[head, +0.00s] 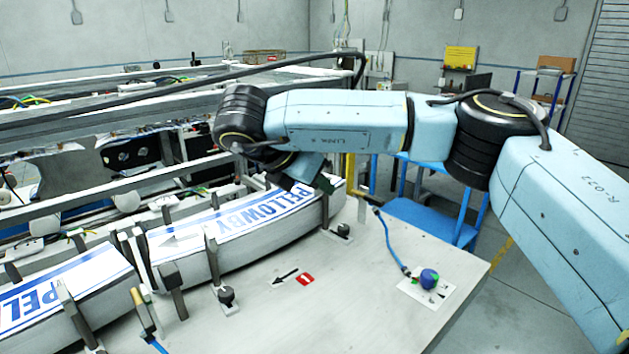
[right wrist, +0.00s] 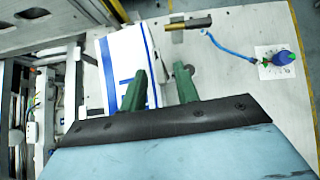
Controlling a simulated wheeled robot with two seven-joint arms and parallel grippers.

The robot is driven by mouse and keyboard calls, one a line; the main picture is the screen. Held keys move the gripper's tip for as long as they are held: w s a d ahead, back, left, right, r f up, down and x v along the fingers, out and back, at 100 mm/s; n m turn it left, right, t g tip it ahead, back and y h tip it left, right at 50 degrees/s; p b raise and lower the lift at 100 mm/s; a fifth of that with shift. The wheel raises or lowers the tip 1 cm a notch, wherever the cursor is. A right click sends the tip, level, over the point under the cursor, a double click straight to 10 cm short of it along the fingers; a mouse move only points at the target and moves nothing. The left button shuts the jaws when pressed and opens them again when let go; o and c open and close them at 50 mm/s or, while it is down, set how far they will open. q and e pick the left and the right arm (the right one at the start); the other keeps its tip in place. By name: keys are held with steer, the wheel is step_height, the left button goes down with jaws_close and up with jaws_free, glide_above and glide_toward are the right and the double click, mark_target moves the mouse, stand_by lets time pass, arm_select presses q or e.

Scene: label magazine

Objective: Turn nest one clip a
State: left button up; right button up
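The clips are dark upright posts with dark round knobs at their feet, along the front of the label stacks. One knob (head: 343,230) stands near the right end of the right stack; another knob (head: 226,297) stands further left. Which is clip a of nest one, I cannot tell. My right gripper (head: 325,183) is over the right end of the right stack, partly hidden by its own wrist. In the right wrist view its green fingers (right wrist: 160,85) are apart and look empty. A dark round knob (right wrist: 188,68) shows just beyond the right finger. My left gripper is out of view.
The white-and-blue PELLOWBY label stack (head: 240,225) and a second stack (head: 60,290) lie end to end. A sensor's blue cable (head: 390,243) runs to a blue knob (head: 429,278) on the table. Machine rails (head: 110,190) stand behind. The table front is clear around a printed arrow.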

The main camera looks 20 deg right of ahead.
steer(key=b+v, duration=0.1)
steer(key=v, duration=1.2)
steer(key=shift+s, duration=0.1)
